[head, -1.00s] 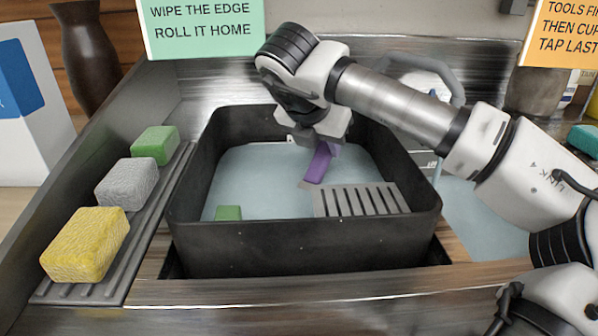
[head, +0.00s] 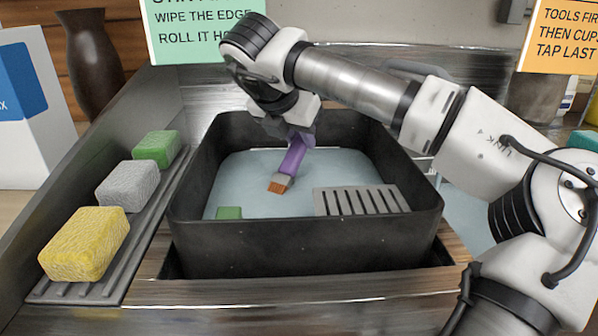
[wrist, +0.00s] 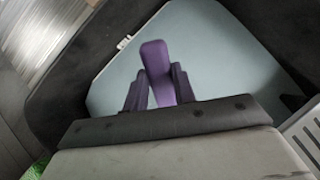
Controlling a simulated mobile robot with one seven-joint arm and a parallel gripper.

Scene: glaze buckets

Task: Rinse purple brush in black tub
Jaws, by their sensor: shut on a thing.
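The black tub (head: 300,242) sits in the sink counter with pale blue water (head: 240,180) in it. The purple brush (head: 294,155) is in my gripper (head: 294,134), which is shut on its handle. The brush slants down and left, its orange-brown bristles (head: 275,187) low over the water inside the tub. I cannot tell whether the bristles touch the surface. In the wrist view the purple handle (wrist: 156,68) stands between my two dark fingers (wrist: 158,90), with water behind it; the bristles are hidden there.
A grey slatted rack (head: 361,200) lies at the tub's right front, and a green block (head: 229,212) at its left front. Yellow (head: 85,243), grey (head: 128,184) and green (head: 157,148) sponges lie on a ribbed ledge at left. Open water lies left of the rack.

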